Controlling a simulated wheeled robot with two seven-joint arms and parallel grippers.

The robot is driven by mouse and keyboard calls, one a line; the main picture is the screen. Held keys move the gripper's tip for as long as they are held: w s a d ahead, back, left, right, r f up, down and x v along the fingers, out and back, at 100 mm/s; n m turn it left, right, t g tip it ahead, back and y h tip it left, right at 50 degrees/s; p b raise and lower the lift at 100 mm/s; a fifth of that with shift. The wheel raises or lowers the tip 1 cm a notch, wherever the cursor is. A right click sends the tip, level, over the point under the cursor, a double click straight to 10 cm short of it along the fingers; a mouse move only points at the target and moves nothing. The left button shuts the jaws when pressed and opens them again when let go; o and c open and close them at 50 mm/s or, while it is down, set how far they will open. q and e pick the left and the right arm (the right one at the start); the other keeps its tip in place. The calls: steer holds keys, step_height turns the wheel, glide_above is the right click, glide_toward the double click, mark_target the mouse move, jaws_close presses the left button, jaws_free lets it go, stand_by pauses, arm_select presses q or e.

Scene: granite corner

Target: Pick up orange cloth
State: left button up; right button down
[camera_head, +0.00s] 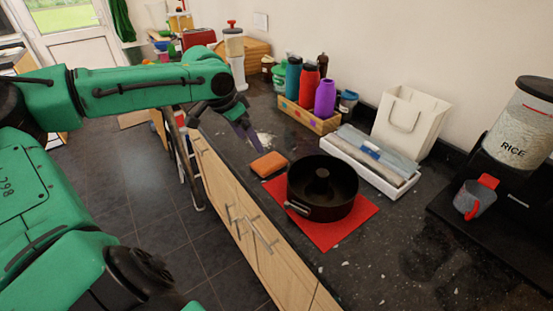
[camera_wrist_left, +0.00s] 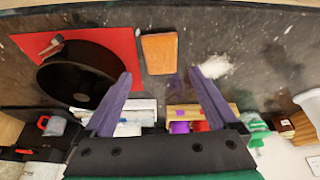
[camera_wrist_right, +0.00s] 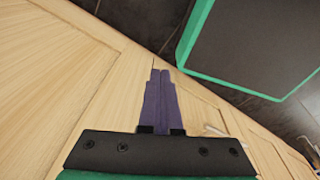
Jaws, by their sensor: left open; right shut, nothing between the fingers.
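The orange cloth (camera_head: 268,165), a small folded-looking rectangle, lies flat on the dark counter beside the red mat. It also shows in the left wrist view (camera_wrist_left: 160,53), past the fingertips and between their lines. My left gripper (camera_head: 249,137) is open and empty above the counter, a little behind and left of the cloth in the head view. Its spread purple fingers (camera_wrist_left: 160,78) show in the left wrist view. My right gripper (camera_wrist_right: 160,73) is shut and empty in front of the wooden cabinet fronts; it is not seen in the head view.
A black ring pan (camera_head: 322,190) stands on the red mat (camera_head: 328,234), close to the cloth. A white spill (camera_head: 265,139) lies behind the cloth. A wooden crate of bottles (camera_head: 308,117) and a white tray (camera_head: 372,176) line the back. The counter's front edge is close to the cloth.

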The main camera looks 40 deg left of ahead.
mark_target(264, 164)
arm_select(q)
steer(key=x, duration=0.2)
steer(key=s+x, duration=0.1)
steer(key=x, duration=0.2)
steer(key=shift+f, duration=0.15)
steer(key=shift+w+f, duration=0.85)
steer(key=shift+f, duration=0.3)
steer(key=x, duration=0.3)
steer(key=shift+f, duration=0.1)
steer(key=shift+w+f, duration=0.35)
steer(key=shift+w, duration=0.05)
steer(key=shift+s+r, duration=0.15)
steer(key=c, duration=1)
arm_select(e)
steer(key=s, duration=0.3)
steer(key=shift+a, duration=0.1)
arm_select(q)
step_height(264, 164, up, 20)
steer(key=shift+p, duration=0.35)
arm_select(e)
steer(key=shift+w+r, duration=0.15)
steer(key=shift+r, duration=0.2)
